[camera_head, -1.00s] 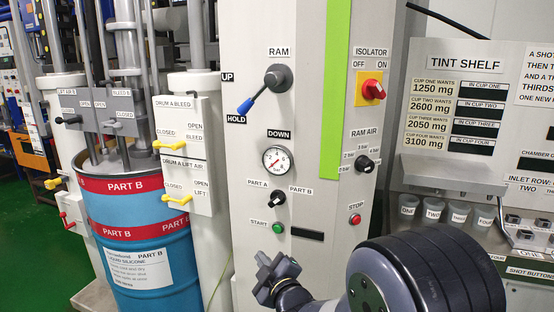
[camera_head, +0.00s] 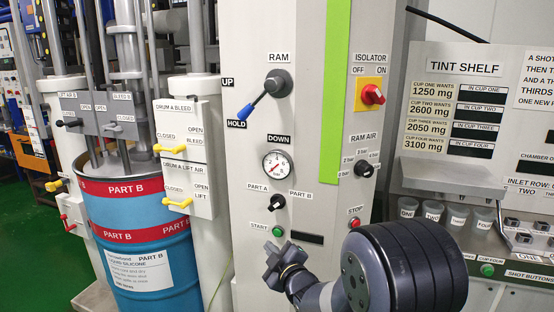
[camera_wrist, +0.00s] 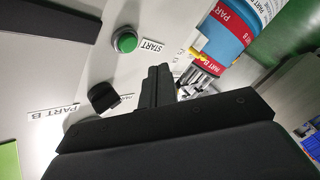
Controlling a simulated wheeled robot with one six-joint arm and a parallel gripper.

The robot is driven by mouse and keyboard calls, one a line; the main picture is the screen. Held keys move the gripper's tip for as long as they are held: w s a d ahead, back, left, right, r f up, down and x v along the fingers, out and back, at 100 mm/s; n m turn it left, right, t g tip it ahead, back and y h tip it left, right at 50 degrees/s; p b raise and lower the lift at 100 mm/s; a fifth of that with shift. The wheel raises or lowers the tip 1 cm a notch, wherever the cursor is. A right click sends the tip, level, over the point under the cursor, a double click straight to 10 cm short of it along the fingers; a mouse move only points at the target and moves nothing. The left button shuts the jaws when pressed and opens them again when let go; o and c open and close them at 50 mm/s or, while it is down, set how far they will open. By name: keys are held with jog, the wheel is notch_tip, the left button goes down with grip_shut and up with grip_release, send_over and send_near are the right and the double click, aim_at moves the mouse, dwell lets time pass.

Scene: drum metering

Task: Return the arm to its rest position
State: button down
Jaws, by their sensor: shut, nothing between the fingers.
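My gripper (camera_wrist: 158,85) is shut and empty in the wrist view, its dark fingers together. The end of my arm (camera_head: 285,262) shows in the head view in front of the lower cabinet panel, below the green START button (camera_head: 278,231). In the wrist view the START button (camera_wrist: 127,42) lies left of the fingertips, and the black PART A/PART B selector (camera_wrist: 103,97) lies lower left of them. I see a gap between the fingers and both controls in the picture; the exact distance to the panel cannot be told.
The blue PART B drum (camera_head: 140,250) stands at left. The RAM lever (camera_head: 262,95), pressure gauge (camera_head: 278,163), RAM AIR knob (camera_head: 364,169) and red STOP button (camera_head: 355,222) sit on the cabinet. The tint shelf (camera_head: 450,178) and several cups are at right.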

jog(key=shift+f+b, duration=0.25)
jog(key=shift+b, duration=0.95)
jog(key=r+p, duration=0.1)
jog(key=p, duration=0.3)
jog(key=shift+p, duration=0.6)
